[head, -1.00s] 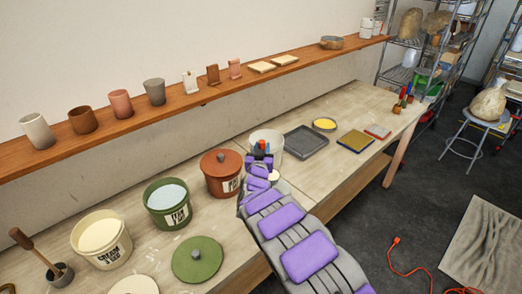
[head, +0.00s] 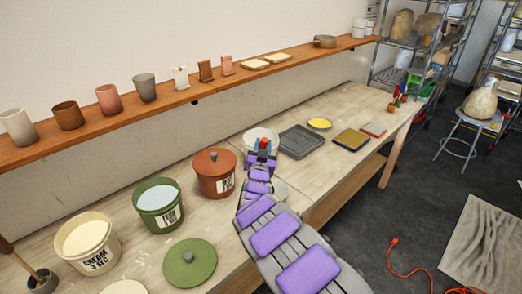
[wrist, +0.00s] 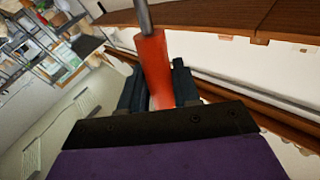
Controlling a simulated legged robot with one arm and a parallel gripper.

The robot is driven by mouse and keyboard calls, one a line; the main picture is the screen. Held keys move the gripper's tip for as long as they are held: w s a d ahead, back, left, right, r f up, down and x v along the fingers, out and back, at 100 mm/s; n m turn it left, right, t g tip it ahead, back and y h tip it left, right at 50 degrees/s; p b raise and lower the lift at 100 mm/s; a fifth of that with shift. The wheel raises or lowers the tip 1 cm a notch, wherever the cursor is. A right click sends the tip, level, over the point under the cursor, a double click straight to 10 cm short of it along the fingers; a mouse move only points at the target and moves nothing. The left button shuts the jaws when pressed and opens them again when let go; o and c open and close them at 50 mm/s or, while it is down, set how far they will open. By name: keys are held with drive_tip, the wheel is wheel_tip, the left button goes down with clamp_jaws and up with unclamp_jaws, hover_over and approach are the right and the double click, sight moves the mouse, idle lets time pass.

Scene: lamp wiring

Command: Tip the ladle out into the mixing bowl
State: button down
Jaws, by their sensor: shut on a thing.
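My gripper (head: 262,152) is above the table, in front of a white round vessel (head: 255,133), which looks like the mixing bowl. In the wrist view my gripper (wrist: 157,84) is shut on the orange-red handle of the ladle (wrist: 151,55). A grey metal shaft leads from the handle out of the top of that view. The ladle's cup is out of sight there, and I cannot make it out in the head view. My gripper and arm hide part of the white vessel. Its contents cannot be seen.
A lidded terracotta bucket (head: 214,175) stands just left of my arm. A green bucket (head: 158,205) and a cream bucket (head: 87,243) stand further left. A green lid (head: 190,264) lies in front. A grey tray (head: 302,142) lies right of the vessel. The shelf (head: 235,83) runs behind.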

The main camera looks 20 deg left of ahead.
drive_tip(key=shift+d+m+b, duration=0.1)
drive_tip(key=shift+m+b, duration=0.2)
drive_tip(key=shift+b, duration=0.15)
drive_tip(key=shift+s+d+t, duration=0.1)
drive_tip(key=shift+d+t, duration=0.15)
drive_tip(key=shift+t, duration=0.05)
drive_tip(key=s+d+f+m+t+h+b, duration=0.1)
drive_tip(key=d+f+m+t+h+b, duration=0.1)
drive_tip(key=d+f+m+h+b, duration=0.2)
drive_tip(key=s+d+f+m+t+h+b, duration=0.1)
drive_tip(key=d+f+m+t+h+b, duration=0.1)
drive_tip(key=d+f+m+h+b, duration=0.3)
drive_tip(key=shift+s+d+f+m+h+b, duration=0.3)
drive_tip(key=shift+d+m, duration=2.1)
drive_tip(key=shift+m, duration=2.3)
